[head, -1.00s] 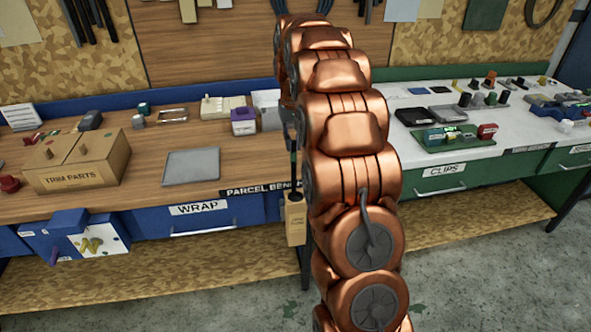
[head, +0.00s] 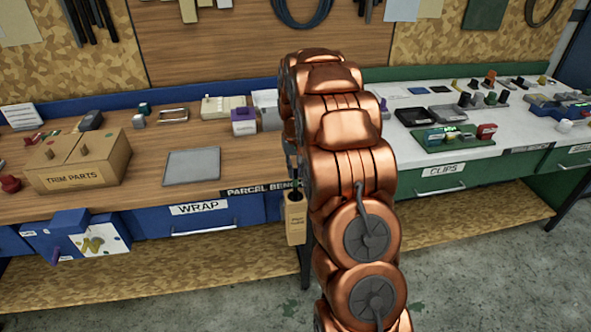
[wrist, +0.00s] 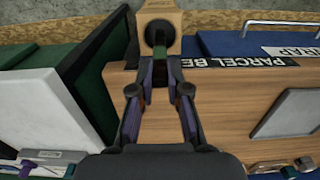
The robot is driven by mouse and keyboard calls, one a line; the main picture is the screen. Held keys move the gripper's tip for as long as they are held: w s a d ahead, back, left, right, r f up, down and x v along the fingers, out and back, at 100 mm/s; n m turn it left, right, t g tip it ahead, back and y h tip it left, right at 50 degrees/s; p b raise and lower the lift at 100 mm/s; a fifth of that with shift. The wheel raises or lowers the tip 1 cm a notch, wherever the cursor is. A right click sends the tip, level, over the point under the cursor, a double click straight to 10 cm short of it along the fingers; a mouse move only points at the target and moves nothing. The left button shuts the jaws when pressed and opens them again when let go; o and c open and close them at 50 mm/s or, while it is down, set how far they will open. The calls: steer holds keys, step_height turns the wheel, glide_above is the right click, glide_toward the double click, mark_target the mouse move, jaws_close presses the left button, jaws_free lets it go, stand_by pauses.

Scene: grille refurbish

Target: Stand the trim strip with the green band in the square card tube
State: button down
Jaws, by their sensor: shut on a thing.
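The square card tube (head: 296,222) hangs upright at the front edge of the wood bench, left of my arm. In the wrist view its top (wrist: 174,16) shows a dark opening. My gripper (wrist: 160,72) is shut on a thin dark trim strip (wrist: 159,52), seen nearly end-on, with green showing on it. In the head view the strip (head: 295,187) points down at the tube's mouth, and its lower end appears to be inside. How deep it sits cannot be told. The gripper itself is mostly hidden behind my arm in the head view.
The parcel bench (head: 130,197) holds a trim parts box (head: 83,163) and a grey tray (head: 192,166). A green bench with a white top (head: 420,150) stands close on the right. A blue drawer (head: 205,222) is left of the tube.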

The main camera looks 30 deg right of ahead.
mark_target(296, 179)
steer(key=shift+b, duration=0.3)
steer(key=shift+r+p, duration=0.6)
steer(key=shift+r, duration=3.85)
steer(key=shift+f+b, duration=0.5)
steer(key=shift+f, duration=0.45)
steer(key=shift+b, duration=0.35)
steer(key=shift+f, duration=0.3)
steer(key=shift+f+b, duration=2.15)
steer(key=shift+f, duration=2.75)
